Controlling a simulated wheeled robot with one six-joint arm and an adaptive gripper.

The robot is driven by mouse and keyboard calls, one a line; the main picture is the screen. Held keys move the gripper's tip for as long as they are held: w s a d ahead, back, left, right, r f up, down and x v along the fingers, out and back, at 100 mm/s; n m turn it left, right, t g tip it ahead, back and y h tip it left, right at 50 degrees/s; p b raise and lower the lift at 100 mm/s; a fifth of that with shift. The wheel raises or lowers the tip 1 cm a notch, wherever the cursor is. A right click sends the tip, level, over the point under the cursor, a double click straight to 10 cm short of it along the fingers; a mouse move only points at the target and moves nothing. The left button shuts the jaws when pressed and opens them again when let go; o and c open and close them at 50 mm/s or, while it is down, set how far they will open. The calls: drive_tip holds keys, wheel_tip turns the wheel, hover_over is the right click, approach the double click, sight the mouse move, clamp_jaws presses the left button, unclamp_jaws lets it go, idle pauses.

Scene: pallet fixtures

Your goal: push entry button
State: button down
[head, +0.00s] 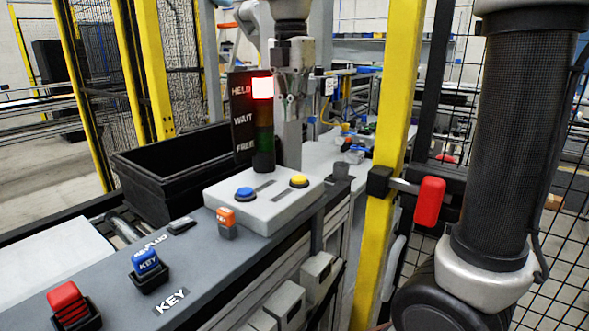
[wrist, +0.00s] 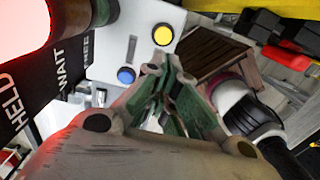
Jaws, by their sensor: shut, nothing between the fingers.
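A pale control box (head: 265,207) stands on the grey bench, with a blue button (head: 246,194) at its left and a yellow button (head: 299,181) at its right. The wrist view also shows the blue button (wrist: 126,75) and yellow button (wrist: 163,35). No readable lettering tells which is the entry button. My gripper (head: 288,100) is shut and empty, above and behind the box in the head view. In the wrist view its fingertips (wrist: 160,68) appear close to the yellow button, but I see no contact.
A signal tower (head: 263,145) beside my gripper glows red at HELD. A black bin (head: 180,172) stands behind the bench. An orange key block (head: 226,223), a blue one (head: 147,265) and a red one (head: 70,305) stand in front. A yellow post (head: 385,180) rises at right.

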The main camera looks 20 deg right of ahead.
sight(295, 185)
wheel_tip(295, 185, down, 14)
drive_tip(key=shift+d, duration=0.1)
idle(0.4)
drive_tip(key=shift+s, duration=0.1)
drive_tip(key=shift+f, duration=0.4)
drive_tip(key=shift+s+f, duration=0.25)
drive_tip(key=shift+f, duration=0.45)
wheel_tip(295, 185, up, 15)
drive_tip(key=shift+w, duration=0.35)
